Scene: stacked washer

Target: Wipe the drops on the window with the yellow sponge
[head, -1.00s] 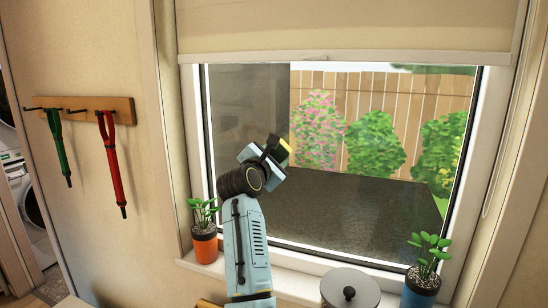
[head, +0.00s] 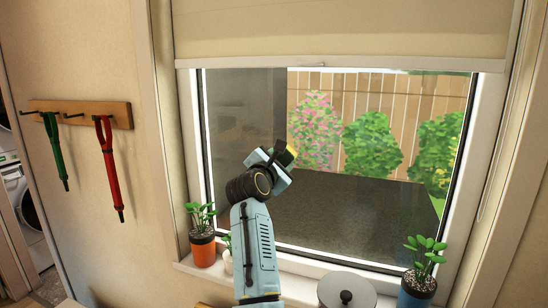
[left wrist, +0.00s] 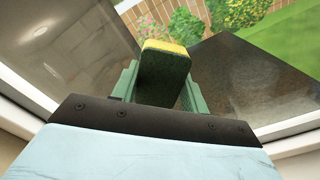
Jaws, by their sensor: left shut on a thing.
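The yellow sponge (left wrist: 165,68), with a dark green face, is between the green fingers of my left gripper (left wrist: 158,85) in the left wrist view. The gripper is shut on it. In the head view my left gripper (head: 280,160) is raised in front of the window (head: 340,210), left of its middle, and a bit of the yellow sponge (head: 290,151) shows at its tip. I cannot tell whether the sponge touches the glass. No drops can be made out clearly on the pane. My right gripper is not in view.
On the sill stand an orange pot with a plant (head: 202,245), a blue pot with a plant (head: 418,290) and a lidded grey container (head: 346,290). A rack (head: 85,112) with green and red handled tools hangs on the left wall. A blind (head: 345,35) covers the window's top.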

